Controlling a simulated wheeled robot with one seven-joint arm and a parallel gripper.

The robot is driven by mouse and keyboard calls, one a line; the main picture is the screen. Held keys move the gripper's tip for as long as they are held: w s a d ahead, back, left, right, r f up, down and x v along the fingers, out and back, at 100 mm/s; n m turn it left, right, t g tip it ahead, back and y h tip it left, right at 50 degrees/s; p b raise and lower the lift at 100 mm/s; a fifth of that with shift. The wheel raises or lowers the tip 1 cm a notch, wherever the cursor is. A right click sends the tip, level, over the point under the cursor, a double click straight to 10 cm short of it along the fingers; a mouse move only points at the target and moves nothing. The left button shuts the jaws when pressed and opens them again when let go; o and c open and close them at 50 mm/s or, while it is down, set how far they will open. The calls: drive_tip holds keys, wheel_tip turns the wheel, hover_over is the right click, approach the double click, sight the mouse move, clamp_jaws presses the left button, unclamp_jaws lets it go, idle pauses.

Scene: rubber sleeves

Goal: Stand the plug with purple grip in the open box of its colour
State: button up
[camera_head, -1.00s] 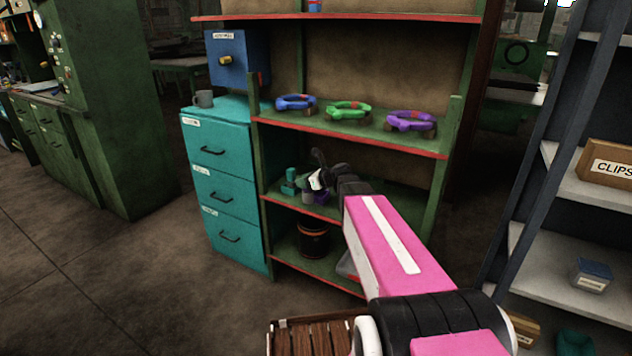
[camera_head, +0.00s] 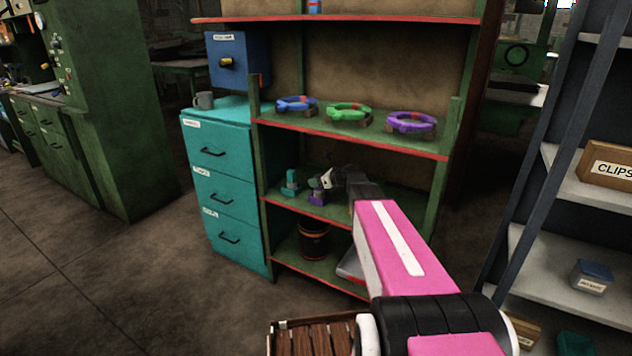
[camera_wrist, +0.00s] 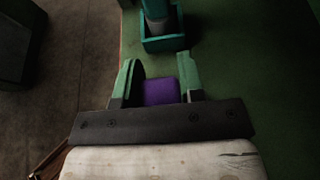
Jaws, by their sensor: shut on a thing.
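My gripper (camera_head: 324,180) is over the lower middle shelf. In the wrist view my gripper (camera_wrist: 160,85) has its green fingers shut on the purple grip (camera_wrist: 161,92) of the plug. In the head view a purple open box (camera_head: 317,199) sits on the shelf right under the fingers. The plug's lower part is not clearly visible; it seems to be at or in this box, but I cannot tell how deep. A teal box (camera_wrist: 164,44) with a teal plug (camera_wrist: 155,12) standing in it is just beyond; it also shows in the head view, left of my gripper (camera_head: 290,190).
Blue, green and purple rings (camera_head: 348,112) rest on the shelf above. A dark canister (camera_head: 313,240) stands on the shelf below. A teal drawer cabinet (camera_head: 225,185) adjoins on the left. The green shelf right of the teal box is bare (camera_wrist: 235,60).

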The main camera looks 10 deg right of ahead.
drive_tip(key=o, duration=1.1)
drive_tip(key=shift+f, duration=0.1)
drive_tip(key=shift+c, duration=0.2)
drive_tip(key=v, duration=1.2)
